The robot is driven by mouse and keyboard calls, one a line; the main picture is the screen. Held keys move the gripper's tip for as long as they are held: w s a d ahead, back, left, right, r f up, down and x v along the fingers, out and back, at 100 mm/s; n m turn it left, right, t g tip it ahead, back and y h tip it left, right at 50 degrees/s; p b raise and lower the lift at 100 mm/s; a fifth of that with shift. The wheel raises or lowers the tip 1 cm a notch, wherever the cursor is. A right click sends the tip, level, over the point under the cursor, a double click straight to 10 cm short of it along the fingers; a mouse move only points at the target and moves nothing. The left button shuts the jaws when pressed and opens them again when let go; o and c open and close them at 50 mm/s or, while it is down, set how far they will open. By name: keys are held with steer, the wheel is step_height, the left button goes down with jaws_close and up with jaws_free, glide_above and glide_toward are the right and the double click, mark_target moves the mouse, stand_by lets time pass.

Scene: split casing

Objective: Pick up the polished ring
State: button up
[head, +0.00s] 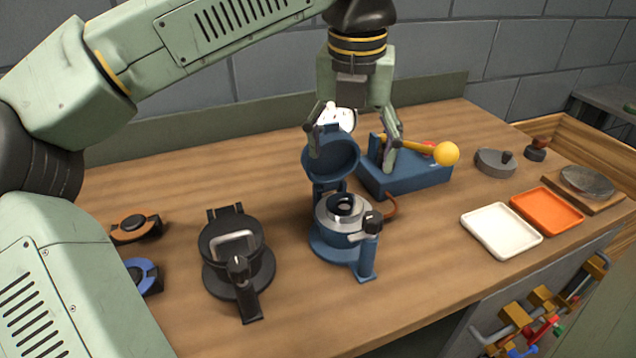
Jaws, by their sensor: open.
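A blue split casing (327,250) stands on the wooden bench with its round lid (331,160) swung up. A shiny silver ring (327,211), which looks like the polished ring, sits in the casing's lower half around a dark centre. A dark-knobbed latch (372,222) is at the casing's front right. My gripper (353,150) is open, pointing down above and behind the ring, with its fingers on either side of the raised lid in the picture. I cannot tell whether a finger touches the lid. A white rounded thing (340,119) shows between the fingers, partly hidden.
A blue box with a yellow-ball lever (446,154) stands close behind right. A black casing (232,270) is at left. A white tray (501,230) and an orange tray (547,210) lie at right. Clamps (540,310) hang below the front edge. Bare bench lies in front.

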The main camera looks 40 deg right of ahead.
glide_above(344, 206)
steer(key=s, duration=0.1)
steer(key=f, duration=0.4)
steer(key=shift+a+f+p, duration=0.25)
steer(key=shift+f+p, duration=0.05)
steer(key=shift+p, duration=0.1)
steer(key=shift+w+d+f+p, duration=0.15)
steer(key=shift+f+p, duration=0.4)
steer(key=shift+f, duration=0.95)
steer(key=shift+w+f+p, duration=0.15)
steer(key=shift+f+p, duration=0.35)
steer(key=shift+f, duration=1)
steer(key=shift+c, duration=0.5)
steer(key=c, duration=1.3)
steer(key=shift+r, duration=0.1)
